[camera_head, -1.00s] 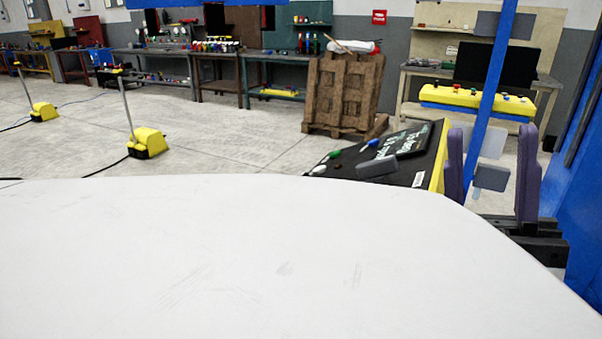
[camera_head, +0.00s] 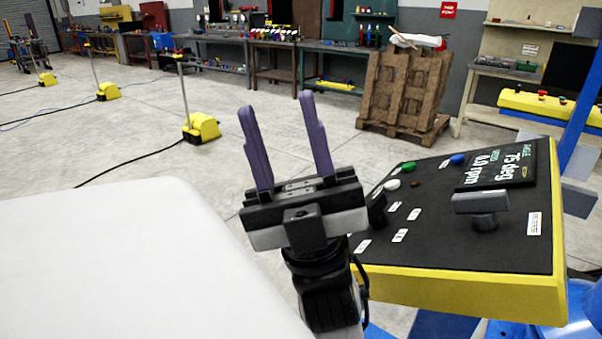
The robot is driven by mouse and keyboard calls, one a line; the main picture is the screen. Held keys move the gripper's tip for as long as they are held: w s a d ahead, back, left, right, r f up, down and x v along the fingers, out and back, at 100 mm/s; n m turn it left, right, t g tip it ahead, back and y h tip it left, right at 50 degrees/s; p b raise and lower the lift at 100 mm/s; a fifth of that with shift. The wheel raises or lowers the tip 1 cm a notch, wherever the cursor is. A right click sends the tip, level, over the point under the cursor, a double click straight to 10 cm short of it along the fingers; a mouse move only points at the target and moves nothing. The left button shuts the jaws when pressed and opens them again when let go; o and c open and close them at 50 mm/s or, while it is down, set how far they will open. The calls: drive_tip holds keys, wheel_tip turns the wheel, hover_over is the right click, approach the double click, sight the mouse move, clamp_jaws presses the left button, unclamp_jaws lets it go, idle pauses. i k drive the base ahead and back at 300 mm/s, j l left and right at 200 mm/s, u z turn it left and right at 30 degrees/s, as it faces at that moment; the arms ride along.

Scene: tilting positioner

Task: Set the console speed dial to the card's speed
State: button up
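The console (camera_head: 455,290) is a yellow box with a sloping black top, at the right. Its dark display (camera_head: 500,167) appears to read 75 deg and 8.0 rpm, slanted in my view. A large grey bar-shaped knob (camera_head: 483,206) stands below the display. A smaller black knob (camera_head: 377,210) sits near the left edge, beside my gripper and partly covered by it. I cannot tell which knob is the speed dial. No card can be made out. My gripper (camera_head: 277,104) is open and empty, fingers pointing up, left of the console and apart from its knobs.
Green (camera_head: 408,166), blue (camera_head: 457,159) and white (camera_head: 392,184) buttons and several white labels are on the console top. A blue post (camera_head: 577,130) rises at its right. A wooden pallet stack (camera_head: 402,90) stands behind. The floor at left is mostly open, with yellow pedals (camera_head: 203,128) and cables.

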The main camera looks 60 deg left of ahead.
sight(378, 218)
drive_tip(key=u, duration=1.1)
